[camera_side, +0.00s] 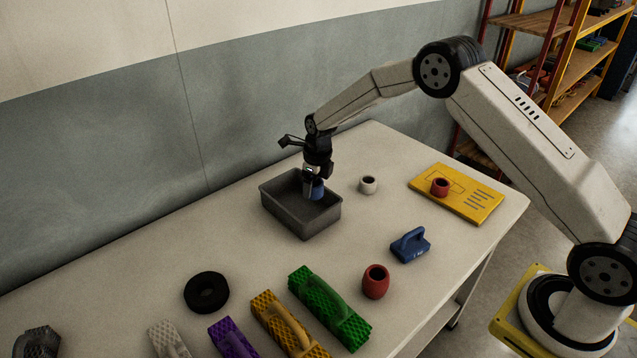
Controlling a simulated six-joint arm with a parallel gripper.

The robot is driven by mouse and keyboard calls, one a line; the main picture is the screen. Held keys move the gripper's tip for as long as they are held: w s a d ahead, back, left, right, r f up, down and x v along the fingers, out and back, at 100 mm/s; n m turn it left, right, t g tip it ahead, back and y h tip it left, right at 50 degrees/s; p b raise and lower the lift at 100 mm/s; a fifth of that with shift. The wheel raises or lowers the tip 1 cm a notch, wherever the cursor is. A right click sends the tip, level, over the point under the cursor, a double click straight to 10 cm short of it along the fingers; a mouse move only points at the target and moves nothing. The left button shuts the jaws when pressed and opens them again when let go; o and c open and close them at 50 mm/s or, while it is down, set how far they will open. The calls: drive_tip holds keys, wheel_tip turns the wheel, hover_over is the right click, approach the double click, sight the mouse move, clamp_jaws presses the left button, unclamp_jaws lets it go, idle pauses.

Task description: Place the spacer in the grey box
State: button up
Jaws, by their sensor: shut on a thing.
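My gripper (314,182) points down over the grey box (318,224) and is shut on a small blue spacer (318,191). The spacer is small and partly hidden by the fingers. It is within the outline of the box opening, at about the height of the rim or lower; I cannot tell whether it touches the floor. The grey box is open on top, and the part of its inside that shows looks empty.
A white ring (368,184) stands right of the box. A red ring (440,186) sits on a yellow board (478,205). A blue handled block (410,246), a red barrel-shaped piece (376,282), a black ring (206,292) and several coloured ridged blocks (330,309) lie nearer.

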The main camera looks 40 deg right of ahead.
hover_over(314, 213)
drive_tip(key=s+a, duration=0.2)
drive_tip(key=s, duration=0.1)
drive_tip(key=shift+w+a+f, duration=0.1)
drive_tip(key=shift+f, duration=1.45)
drive_tip(key=shift+w+a+f, duration=0.1)
drive_tip(key=shift+f, duration=1.45)
drive_tip(key=shift+f, duration=1.9)
drive_tip(key=shift+f, duration=0.15)
drive_tip(key=o, duration=1.2)
drive_tip(key=shift+s+d+r, duration=0.1)
drive_tip(key=shift+s+r, duration=0.15)
drive_tip(key=shift+r, duration=1.8)
drive_tip(key=shift+s+d+r, duration=0.1)
drive_tip(key=shift+s+r, duration=0.15)
drive_tip(key=shift+r, duration=1.8)
drive_tip(key=shift+s+d+r, duration=0.1)
drive_tip(key=shift+s+r, duration=0.15)
drive_tip(key=shift+r, duration=1.8)
